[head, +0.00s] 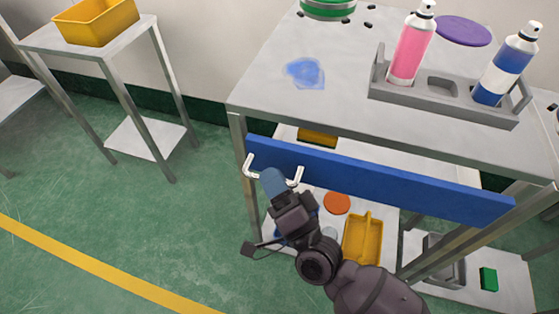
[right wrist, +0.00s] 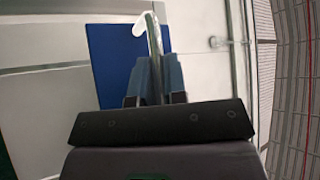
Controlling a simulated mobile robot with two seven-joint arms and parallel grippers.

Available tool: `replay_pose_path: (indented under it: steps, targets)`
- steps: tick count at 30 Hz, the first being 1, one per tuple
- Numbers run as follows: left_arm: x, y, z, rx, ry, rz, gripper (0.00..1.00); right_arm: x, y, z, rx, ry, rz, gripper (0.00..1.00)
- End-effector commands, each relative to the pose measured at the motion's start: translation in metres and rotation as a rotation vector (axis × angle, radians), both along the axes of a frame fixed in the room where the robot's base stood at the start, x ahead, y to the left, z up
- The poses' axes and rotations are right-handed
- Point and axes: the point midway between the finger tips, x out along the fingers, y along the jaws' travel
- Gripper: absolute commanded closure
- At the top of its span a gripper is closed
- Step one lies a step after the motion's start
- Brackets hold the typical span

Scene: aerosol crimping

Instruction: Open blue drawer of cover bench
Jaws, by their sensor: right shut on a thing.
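The blue drawer front (head: 380,178) spans the cover bench (head: 320,95) below its top. A gap between bench top and drawer front shows a pale surface and part of a yellow thing (head: 318,137); I cannot tell how far the drawer is out. A white bar handle (head: 252,166) sits at the drawer's left end. My right gripper (head: 272,180) is shut on this handle, covering its middle. In the right wrist view, the handle (right wrist: 153,38) runs between the blue-grey fingers (right wrist: 154,80), in front of the blue panel (right wrist: 106,62). My left gripper is out of view.
A grey rack (head: 440,98) on the bench holds a pink can (head: 410,50) and a blue-and-white can (head: 505,65). Below the drawer are an orange disc (head: 337,203) and a yellow tray (head: 362,240). Green floor (head: 120,215) to the left is clear.

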Motion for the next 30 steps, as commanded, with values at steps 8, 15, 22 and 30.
replay_pose_path:
  steps: [8, 15, 22, 30]
  targets:
    - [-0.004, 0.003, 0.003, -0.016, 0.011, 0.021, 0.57, -0.074, 0.024, 0.002, 0.002, 0.001, 0.0, 1.0]
    - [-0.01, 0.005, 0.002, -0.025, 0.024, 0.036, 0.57, -0.131, 0.042, 0.001, 0.002, 0.002, 0.0, 1.0]
    - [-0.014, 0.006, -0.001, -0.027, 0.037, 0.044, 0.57, -0.169, 0.055, 0.0, 0.0, 0.001, 0.0, 1.0]
    - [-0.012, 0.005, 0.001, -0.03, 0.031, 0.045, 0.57, -0.189, 0.061, 0.0, 0.0, 0.0, 0.0, 1.0]
